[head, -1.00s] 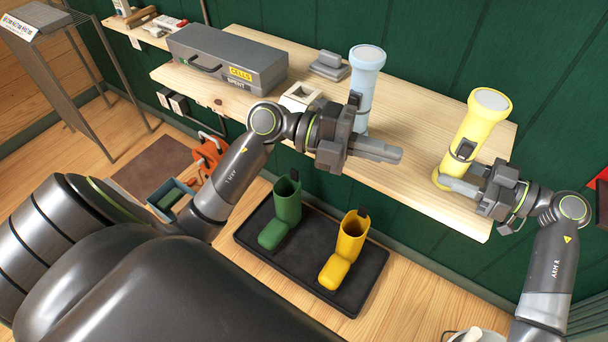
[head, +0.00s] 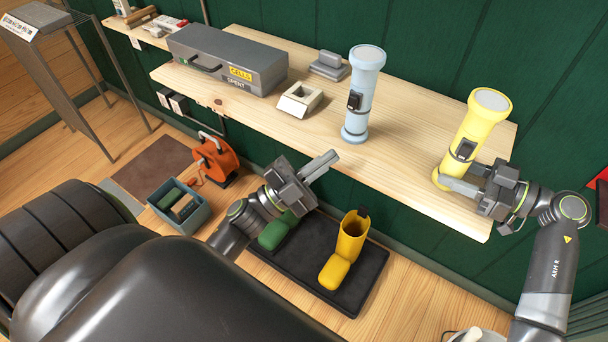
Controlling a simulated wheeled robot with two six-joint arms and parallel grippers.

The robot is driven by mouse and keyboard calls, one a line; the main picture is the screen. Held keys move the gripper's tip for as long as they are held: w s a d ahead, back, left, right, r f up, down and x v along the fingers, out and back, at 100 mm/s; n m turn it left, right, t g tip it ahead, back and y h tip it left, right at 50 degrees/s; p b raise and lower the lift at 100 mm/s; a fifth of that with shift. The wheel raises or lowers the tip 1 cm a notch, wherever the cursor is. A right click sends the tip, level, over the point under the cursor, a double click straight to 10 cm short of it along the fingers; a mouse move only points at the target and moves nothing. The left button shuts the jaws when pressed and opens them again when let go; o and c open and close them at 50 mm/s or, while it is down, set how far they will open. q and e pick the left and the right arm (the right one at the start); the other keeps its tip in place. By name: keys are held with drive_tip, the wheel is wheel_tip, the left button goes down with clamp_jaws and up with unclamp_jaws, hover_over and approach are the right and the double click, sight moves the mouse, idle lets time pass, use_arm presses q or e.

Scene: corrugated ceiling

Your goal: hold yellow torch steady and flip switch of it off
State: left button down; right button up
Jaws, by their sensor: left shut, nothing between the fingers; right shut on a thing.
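The yellow torch (head: 474,128) stands upright on the right end of the wooden shelf, lens end up. Its dark switch (head: 464,150) faces me on the body. My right gripper (head: 462,180) is shut on the torch's lower body, partly hiding it.
The wooden shelf (head: 410,165) also bears a grey case (head: 228,58), a small cream holder (head: 300,99) and a grey block (head: 329,64). Shelf space between the torches is clear.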

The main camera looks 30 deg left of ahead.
sight(464, 152)
use_arm(q)
drive_tip(key=a+f+n+y, duration=0.4)
drive_tip(key=f+n+y, duration=0.5)
drive_tip(key=shift+a+n+t, duration=0.15)
drive_tip(key=shift+n+t, duration=0.15)
drive_tip(key=d+r+m+g+h, duration=0.7)
drive_tip(key=r+m+g, duration=0.15)
drive_tip(key=m, duration=0.45)
drive_tip(key=d+r+m+g+h, duration=0.65)
drive_tip(key=r+m+g, duration=0.2)
drive_tip(key=m, duration=0.45)
drive_tip(key=w+d, duration=0.6)
drive_tip(key=d, duration=0.3)
drive_tip(key=shift+w+t, duration=0.25)
drive_tip(key=shift+t, duration=0.05)
drive_tip(key=shift+w+d+r, duration=0.1)
drive_tip(key=shift+r, duration=0.05)
